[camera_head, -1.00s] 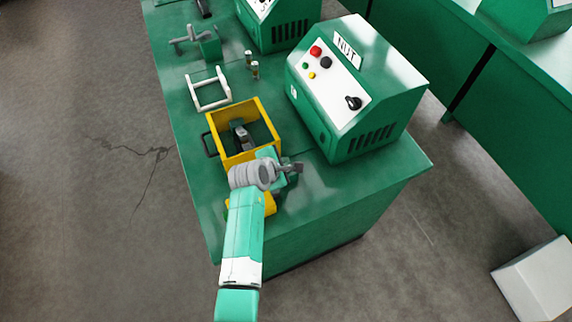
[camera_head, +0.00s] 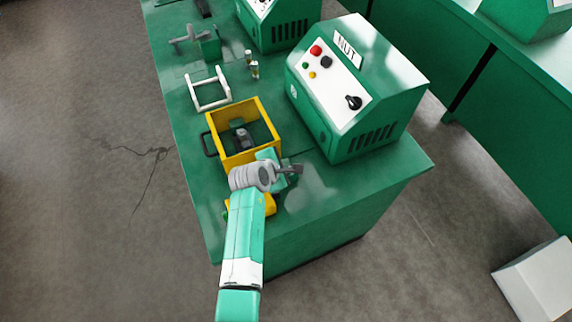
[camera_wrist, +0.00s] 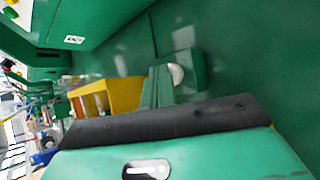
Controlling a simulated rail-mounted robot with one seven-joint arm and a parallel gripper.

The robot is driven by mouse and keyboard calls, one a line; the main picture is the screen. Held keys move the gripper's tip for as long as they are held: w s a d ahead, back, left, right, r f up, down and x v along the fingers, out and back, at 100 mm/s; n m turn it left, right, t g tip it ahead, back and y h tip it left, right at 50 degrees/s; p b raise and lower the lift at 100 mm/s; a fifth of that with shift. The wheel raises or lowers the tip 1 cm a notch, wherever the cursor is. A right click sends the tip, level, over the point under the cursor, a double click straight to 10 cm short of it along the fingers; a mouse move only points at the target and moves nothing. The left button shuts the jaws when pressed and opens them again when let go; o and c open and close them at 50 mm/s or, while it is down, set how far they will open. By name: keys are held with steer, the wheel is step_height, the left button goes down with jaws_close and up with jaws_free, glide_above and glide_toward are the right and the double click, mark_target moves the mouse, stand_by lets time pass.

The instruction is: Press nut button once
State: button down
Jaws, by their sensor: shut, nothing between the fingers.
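The green machine labelled NUT (camera_head: 345,50) stands on the bench. Its sloped white panel (camera_head: 336,84) carries a red button (camera_head: 315,50), a black button (camera_head: 326,62), a green button (camera_head: 305,65), a yellow button (camera_head: 312,75) and a black knob (camera_head: 353,102). The label does not show which button is meant. My gripper (camera_head: 298,169) is low over the bench, in front of the machine and apart from its panel. In the wrist view my gripper's green fingers (camera_wrist: 160,74) are together and empty; part of the machine (camera_wrist: 84,14) fills the upper left.
A yellow open box (camera_head: 262,110) with dark and green parts inside stands left of the machine, close to my arm. Behind it are a white frame (camera_head: 226,91), two small cylinders (camera_head: 254,69) and a grey-green tool (camera_head: 210,46). Bench space right of my gripper is clear.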

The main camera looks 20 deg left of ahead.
steer(key=shift+r+p, duration=0.95)
steer(key=shift+p, duration=0.05)
step_height(320, 180, up, 5)
steer(key=p, duration=0.5)
stand_by(0.7)
